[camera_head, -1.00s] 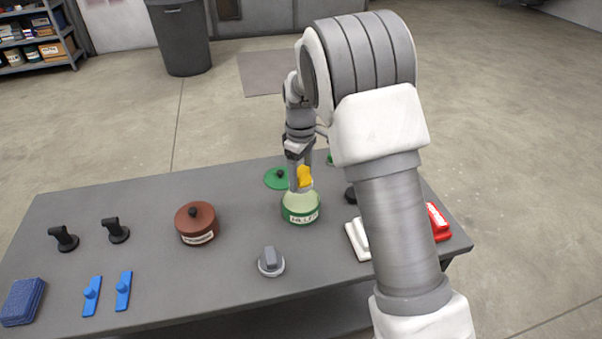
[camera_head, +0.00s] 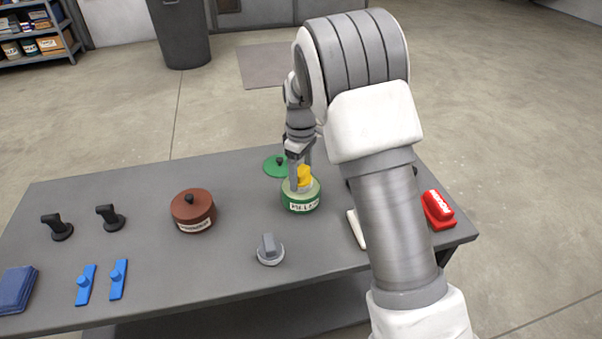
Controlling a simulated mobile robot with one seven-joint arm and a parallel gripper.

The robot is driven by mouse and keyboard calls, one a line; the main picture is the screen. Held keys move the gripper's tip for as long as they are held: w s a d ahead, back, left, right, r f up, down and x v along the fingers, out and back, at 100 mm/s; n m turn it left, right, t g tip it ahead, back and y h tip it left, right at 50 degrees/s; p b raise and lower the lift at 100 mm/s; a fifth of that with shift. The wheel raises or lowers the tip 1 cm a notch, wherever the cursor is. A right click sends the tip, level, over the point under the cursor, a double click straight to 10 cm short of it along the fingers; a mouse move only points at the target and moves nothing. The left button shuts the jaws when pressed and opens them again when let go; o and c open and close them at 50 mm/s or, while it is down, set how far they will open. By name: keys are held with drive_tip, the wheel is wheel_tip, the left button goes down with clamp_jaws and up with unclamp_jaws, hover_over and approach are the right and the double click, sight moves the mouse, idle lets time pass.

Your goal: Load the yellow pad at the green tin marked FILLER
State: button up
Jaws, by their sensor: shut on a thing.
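The green tin (camera_head: 301,203) with a white FILLER label stands open on the grey table, with pale green filler inside. My gripper (camera_head: 301,184) points down at the tin, shut on the yellow pad (camera_head: 304,175). The pad is at the tin's mouth. I cannot tell whether it touches the filler. A green lid (camera_head: 276,167) with a dark knob lies on the table behind the tin.
A lidded brown-red tin (camera_head: 193,211) stands to the left. A grey-handled round tool (camera_head: 270,250) is in front. Black-handled tools (camera_head: 110,217), blue tools (camera_head: 118,279) and blue cloths (camera_head: 16,289) lie left. A red block (camera_head: 438,209) lies right, beyond my arm.

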sight(302, 170)
drive_tip(key=shift+f, duration=0.6)
idle(1.6)
drive_tip(key=shift+r+p, duration=2.6)
drive_tip(key=shift+r, duration=1)
drive_tip(key=shift+s+d+r, duration=0.15)
drive_tip(key=shift+s+d, duration=0.05)
drive_tip(key=shift+d, duration=0.15)
drive_tip(key=s+d+r+m+p, duration=0.8)
drive_tip(key=s+d+m+p, duration=0.2)
drive_tip(key=p, duration=0.3)
drive_tip(key=shift+s+d+m, duration=0.2)
drive_tip(key=shift+s+m, duration=0.25)
drive_tip(key=shift+m, duration=0.15)
